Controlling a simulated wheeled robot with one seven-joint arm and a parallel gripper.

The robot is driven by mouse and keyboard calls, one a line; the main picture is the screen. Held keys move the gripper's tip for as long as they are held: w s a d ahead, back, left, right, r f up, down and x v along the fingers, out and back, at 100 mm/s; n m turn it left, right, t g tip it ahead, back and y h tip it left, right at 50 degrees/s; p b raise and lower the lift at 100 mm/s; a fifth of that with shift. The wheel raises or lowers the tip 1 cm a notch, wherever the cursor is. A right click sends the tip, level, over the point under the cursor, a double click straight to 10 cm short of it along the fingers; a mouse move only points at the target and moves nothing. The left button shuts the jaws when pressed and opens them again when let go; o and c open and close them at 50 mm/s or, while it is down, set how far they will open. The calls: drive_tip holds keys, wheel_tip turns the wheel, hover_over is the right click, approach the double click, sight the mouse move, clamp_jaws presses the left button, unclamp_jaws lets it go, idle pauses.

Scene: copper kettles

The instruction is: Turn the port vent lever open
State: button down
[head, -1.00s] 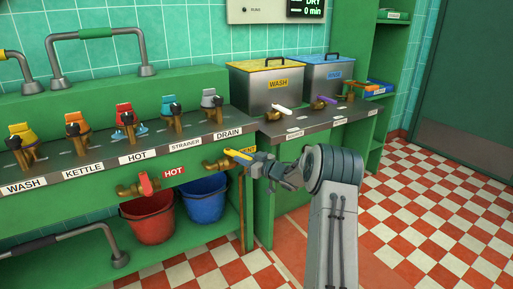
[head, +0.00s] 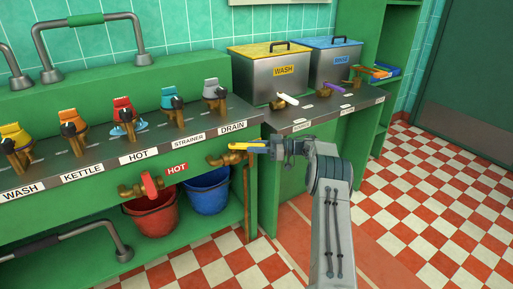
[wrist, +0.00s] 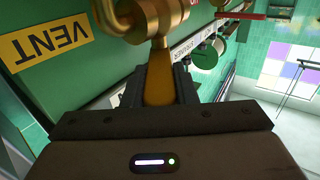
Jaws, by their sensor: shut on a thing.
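The vent lever is a yellow handle (head: 246,146) on a brass valve (head: 226,159) at the front of the green counter, below the DRAIN label. In the head view it points right, nearly level. My gripper (head: 273,147) is at its free end. In the wrist view, the yellow lever (wrist: 160,78) lies between the two dark fingers of my gripper (wrist: 160,92), which are shut on it. The brass valve (wrist: 152,18) is just ahead. A yellow VENT label (wrist: 45,40) is at the upper left, and in the head view it is hidden.
A red HOT lever (head: 150,185) is to the left, above a red bucket (head: 153,215) and a blue bucket (head: 208,192). Several taps line the counter. The checkered floor at right is clear.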

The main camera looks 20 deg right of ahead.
drive_tip(key=shift+w+n+g, duration=0.3)
drive_tip(key=shift+n+g, duration=0.2)
drive_tip(key=shift+g, duration=0.3)
drive_tip(key=c, duration=1.2)
unclamp_jaws()
drive_tip(key=shift+o, duration=0.2)
drive_tip(key=v, duration=0.7)
drive_tip(key=shift+d, duration=0.3)
